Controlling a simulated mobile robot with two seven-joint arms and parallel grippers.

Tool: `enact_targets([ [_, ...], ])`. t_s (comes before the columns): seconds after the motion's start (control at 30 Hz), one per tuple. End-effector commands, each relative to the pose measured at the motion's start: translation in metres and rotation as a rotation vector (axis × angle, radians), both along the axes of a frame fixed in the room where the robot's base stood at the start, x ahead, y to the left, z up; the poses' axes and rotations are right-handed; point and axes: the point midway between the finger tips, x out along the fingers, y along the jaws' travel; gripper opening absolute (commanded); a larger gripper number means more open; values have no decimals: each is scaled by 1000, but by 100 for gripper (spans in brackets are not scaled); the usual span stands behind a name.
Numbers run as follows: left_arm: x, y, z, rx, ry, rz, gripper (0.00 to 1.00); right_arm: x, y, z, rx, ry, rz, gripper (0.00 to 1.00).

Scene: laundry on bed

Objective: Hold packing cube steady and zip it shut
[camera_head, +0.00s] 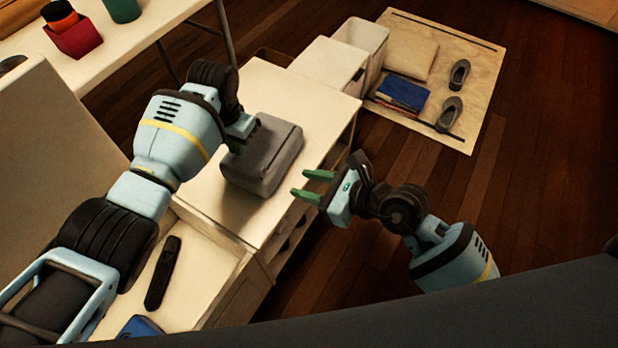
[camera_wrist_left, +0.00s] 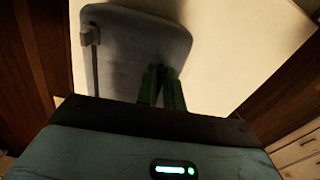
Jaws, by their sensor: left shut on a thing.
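The grey packing cube (camera_head: 264,158) lies flat on the pale wooden cabinet top. My left gripper (camera_head: 238,146) is at the cube's left edge in the head view. Its green fingers (camera_wrist_left: 162,75) are close together at the cube's lower right edge in the wrist view, shut on the cube. My right gripper (camera_head: 312,184) is open and empty, to the right of the cube and apart from it.
A white bin (camera_head: 362,40) and a mat (camera_head: 483,82) with shoes, a blue book (camera_head: 403,93) and a cushion (camera_head: 411,55) lie beyond. A black object (camera_head: 163,272) lies in the tray at lower left. The cabinet top beside the cube is clear.

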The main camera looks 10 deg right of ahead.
Motion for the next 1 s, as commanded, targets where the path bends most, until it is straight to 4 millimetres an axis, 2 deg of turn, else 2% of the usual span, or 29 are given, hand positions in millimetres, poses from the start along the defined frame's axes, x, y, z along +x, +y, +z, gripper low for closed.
enact_targets([
  [0.07,0,0,0,0,0,0,0,0,0,0,0,0,0,35],
  [0.1,0,0,0,0,0,0,14,0,0,0,0,0,0,35],
  [0.27,0,0,0,0,0,0,34,0,0,0,0,0,0,35],
  [0.53,0,0,1,0,0,0,34,0,0,0,0,0,0,35],
  [0.67,0,0,9,-1,-2,0,34,0,0,0,0,0,0,35],
  [0.77,1,0,23,-2,-3,0,34,0,0,0,0,0,0,35],
  [1.0,1,-1,71,-2,-5,1,34,0,0,0,0,0,0,35],
])
